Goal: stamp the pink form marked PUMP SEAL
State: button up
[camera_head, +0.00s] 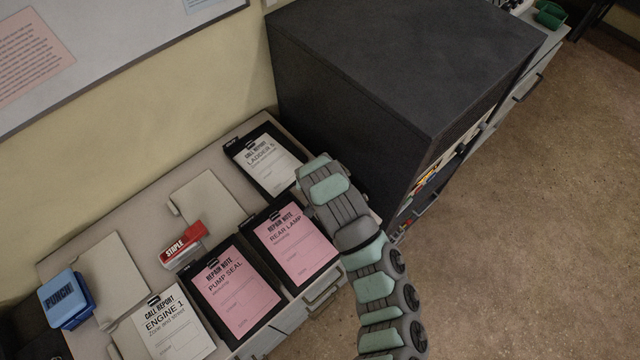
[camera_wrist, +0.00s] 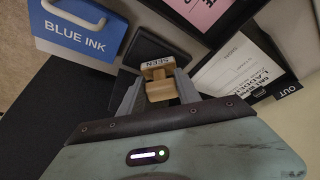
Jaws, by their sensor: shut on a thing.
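The pink PUMP SEAL form (camera_head: 236,292) lies on a black clipboard on the counter, front centre in the head view, with no stamp mark that I can make out. In the wrist view my gripper (camera_wrist: 158,88) is shut on a wooden stamp (camera_wrist: 159,82) labelled SEEN. A dark square pad (camera_wrist: 152,47) lies just beyond the stamp; I cannot tell whether they touch. A blue and white BLUE INK box (camera_wrist: 72,36) stands left of it. In the head view my arm hides the gripper, the stamp and the ink.
A pink REAR LAMP form (camera_head: 295,245) lies right of PUMP SEAL, and a white ENGINE 1 form (camera_head: 172,325) lies left. A LADDER 5 form (camera_head: 262,160) is behind.

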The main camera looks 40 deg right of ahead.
jog(key=shift+r+p, duration=2)
jog(key=shift+r, duration=0.6)
jog(key=shift+r+p, duration=0.5)
jog(key=shift+r, duration=0.35)
jog(key=shift+a, duration=0.1)
